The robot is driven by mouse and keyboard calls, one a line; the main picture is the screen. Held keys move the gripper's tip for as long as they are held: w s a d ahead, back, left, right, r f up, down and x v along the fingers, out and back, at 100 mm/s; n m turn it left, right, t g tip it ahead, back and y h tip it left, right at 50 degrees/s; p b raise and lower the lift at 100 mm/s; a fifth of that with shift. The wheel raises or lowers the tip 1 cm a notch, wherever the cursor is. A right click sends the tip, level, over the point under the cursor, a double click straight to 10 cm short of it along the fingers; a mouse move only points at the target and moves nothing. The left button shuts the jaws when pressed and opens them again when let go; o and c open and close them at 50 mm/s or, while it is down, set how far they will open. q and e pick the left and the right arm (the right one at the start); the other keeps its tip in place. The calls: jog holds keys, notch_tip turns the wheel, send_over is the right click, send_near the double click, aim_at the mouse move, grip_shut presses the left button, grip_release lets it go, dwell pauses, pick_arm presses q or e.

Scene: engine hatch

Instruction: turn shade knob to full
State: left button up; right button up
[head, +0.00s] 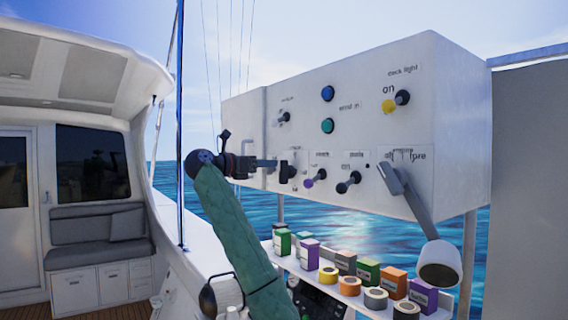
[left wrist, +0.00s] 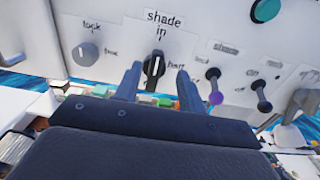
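The shade knob (left wrist: 154,66) is a black rotary knob on a white plate in the left wrist view, under the words "shade" and "in". Its pale pointer line stands about upright, toward "in". Another label right of it is too blurred to read surely. In the head view the knob (head: 287,172) sits low on the panel's left part. My left gripper (head: 270,163) is in front of the panel at the knob; in the left wrist view its two fingers (left wrist: 160,76) are apart, one on each side of the knob. Contact cannot be told. My right gripper is not in view.
The white panel (head: 350,90) carries a grey lock knob (left wrist: 86,53), a purple-tipped lever (head: 314,179), a black-tipped lever (head: 348,182) and a large grey lever (head: 415,205). Below, a shelf (head: 440,309) holds several coloured boxes and tape rolls.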

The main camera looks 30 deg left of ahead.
aim_at(280, 162)
pick_arm(q)
jog(key=shift+a+p+x, duration=0.2)
jog(key=shift+p+x, duration=0.4)
jog(key=shift+x, duration=0.4)
jog(key=p+x, duration=0.2)
jog(key=x, duration=0.2)
jog(key=shift+w+d+r+p, duration=0.1)
jog(key=shift+p, duration=0.2)
jog(key=shift+w+d+f, duration=0.1)
jog(key=shift+w+f, duration=0.15)
jog(key=shift+w, duration=0.3)
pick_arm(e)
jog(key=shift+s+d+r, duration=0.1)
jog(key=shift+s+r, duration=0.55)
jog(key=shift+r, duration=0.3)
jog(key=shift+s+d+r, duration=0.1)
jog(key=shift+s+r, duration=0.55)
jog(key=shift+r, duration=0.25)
pick_arm(q)
jog(key=shift+d, duration=0.1)
jog(key=shift+c, duration=0.4)
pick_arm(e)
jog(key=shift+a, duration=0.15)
pick_arm(q)
grip_shut()
